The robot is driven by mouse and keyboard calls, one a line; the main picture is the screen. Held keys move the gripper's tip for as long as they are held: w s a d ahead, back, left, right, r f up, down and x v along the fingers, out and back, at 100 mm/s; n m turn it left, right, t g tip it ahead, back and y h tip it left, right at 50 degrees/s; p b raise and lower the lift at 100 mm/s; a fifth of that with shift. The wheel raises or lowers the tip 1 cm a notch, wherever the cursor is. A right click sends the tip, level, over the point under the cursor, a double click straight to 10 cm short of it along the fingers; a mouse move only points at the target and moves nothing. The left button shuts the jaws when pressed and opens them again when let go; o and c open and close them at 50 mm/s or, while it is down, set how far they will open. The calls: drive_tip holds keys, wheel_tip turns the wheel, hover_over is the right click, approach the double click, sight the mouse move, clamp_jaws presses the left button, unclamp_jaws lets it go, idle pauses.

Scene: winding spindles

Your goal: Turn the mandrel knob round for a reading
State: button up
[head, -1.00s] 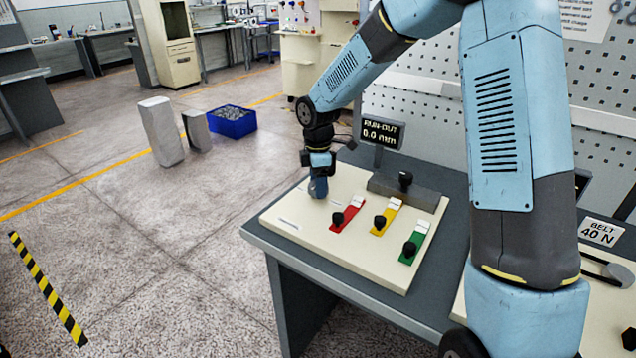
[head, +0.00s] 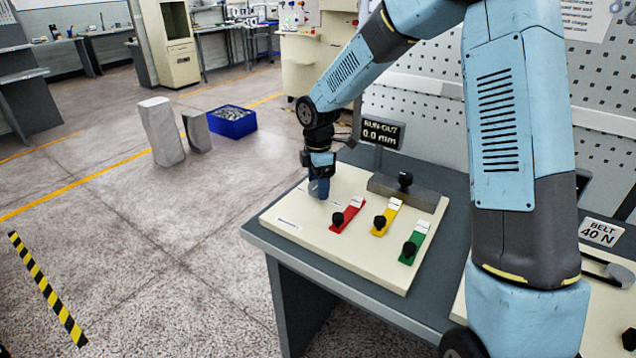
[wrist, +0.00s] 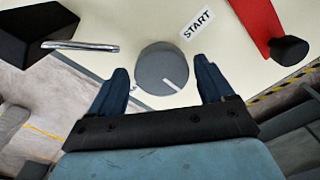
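The mandrel knob (wrist: 162,68) is a round grey disc with a white pointer line, on the cream board by a START label (wrist: 197,24). In the wrist view the line points down and to the right, away from the label. My gripper (wrist: 162,66) is open, with one blue finger on each side of the knob and a gap showing at both sides. In the head view my gripper (head: 319,190) points down over the board's far left part, and the knob cannot be made out there. The RUN-OUT display (head: 381,132) reads 0.0 mm.
Red (head: 346,216), yellow (head: 387,217) and green (head: 414,243) strips with black knobs lie right of my gripper. A dark grey block (head: 408,190) with a black knob stands behind them. A silver rod (wrist: 80,46) lies near the knob. The board's front left is clear.

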drive_tip(key=shift+o, duration=0.5)
wheel_tip(320, 180, up, 14)
drive_tip(key=shift+f, duration=0.2)
idle(0.4)
drive_tip(key=s+d+r+m+t, duration=0.3)
drive_tip(key=s+d+r+m, duration=0.75)
drive_tip(key=s+d, duration=0.35)
drive_tip(key=s+d+m+t, duration=0.1)
drive_tip(key=s+d+m, duration=0.3)
drive_tip(key=s, duration=0.3)
drive_tip(key=s+d+m+t, duration=0.1)
drive_tip(key=s+d+m, duration=0.4)
drive_tip(key=s+m, duration=0.2)
drive_tip(key=shift+s+d+t, duration=0.15)
drive_tip(key=shift+s+t, duration=0.15)
drive_tip(key=shift+s, duration=0.5)
